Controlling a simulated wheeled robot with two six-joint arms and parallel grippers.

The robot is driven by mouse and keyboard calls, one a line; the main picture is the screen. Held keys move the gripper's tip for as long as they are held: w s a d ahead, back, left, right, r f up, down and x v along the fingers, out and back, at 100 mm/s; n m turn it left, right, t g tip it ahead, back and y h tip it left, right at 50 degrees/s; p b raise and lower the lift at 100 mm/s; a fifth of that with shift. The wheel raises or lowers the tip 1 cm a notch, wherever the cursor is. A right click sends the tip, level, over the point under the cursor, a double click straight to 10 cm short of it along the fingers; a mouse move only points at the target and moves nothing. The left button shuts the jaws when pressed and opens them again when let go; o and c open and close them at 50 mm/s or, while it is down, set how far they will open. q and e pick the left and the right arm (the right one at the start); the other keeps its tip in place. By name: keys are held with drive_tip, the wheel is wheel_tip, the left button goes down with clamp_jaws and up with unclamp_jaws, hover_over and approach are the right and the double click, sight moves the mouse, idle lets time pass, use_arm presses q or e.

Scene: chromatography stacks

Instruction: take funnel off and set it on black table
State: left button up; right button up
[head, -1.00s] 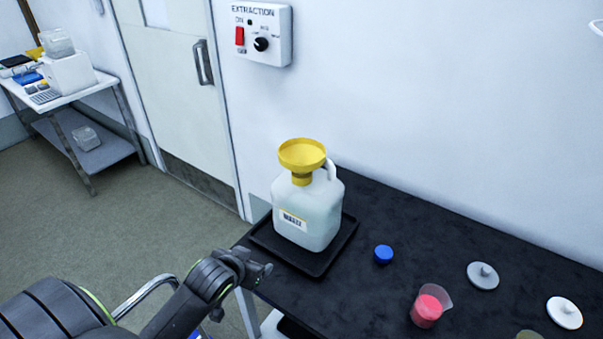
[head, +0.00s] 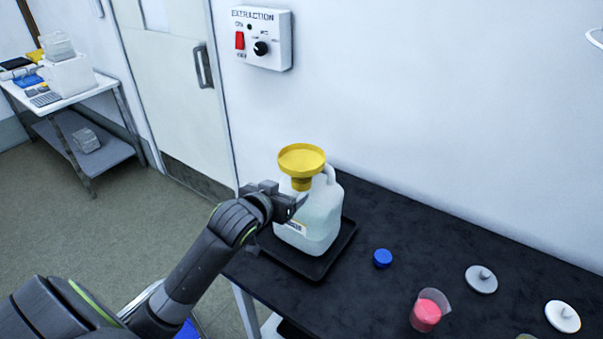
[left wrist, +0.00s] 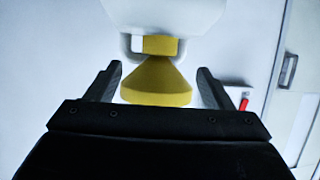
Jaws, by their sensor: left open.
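The yellow funnel (head: 302,159) sits upright in the mouth of the white waste jug (head: 318,217), which stands on a black tray (head: 300,264) on the black table (head: 400,218). My left gripper (head: 298,199) is open in front of the jug's upper part, just below the funnel's cone in the head view, and partly covers the jug's label. In the left wrist view the funnel (left wrist: 157,84) shows upside down between the two spread fingers (left wrist: 160,82), apart from both. The jug (left wrist: 155,15) is at the top there. My right gripper is not in view.
A blue cap (head: 383,258) lies right of the tray. A beaker of pink liquid (head: 426,311), a grey lid (head: 481,279) and a white lid (head: 563,316) are farther right. Table behind the cap is clear. The wall and extraction switch box (head: 262,38) are behind.

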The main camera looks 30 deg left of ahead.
sight(297, 184)
use_arm(q)
drive_tip(key=shift+p+x, duration=0.7)
drive_tip(key=shift+x, duration=3.2)
drive_tip(key=shift+s, duration=0.1)
drive_tip(key=c, duration=1.1)
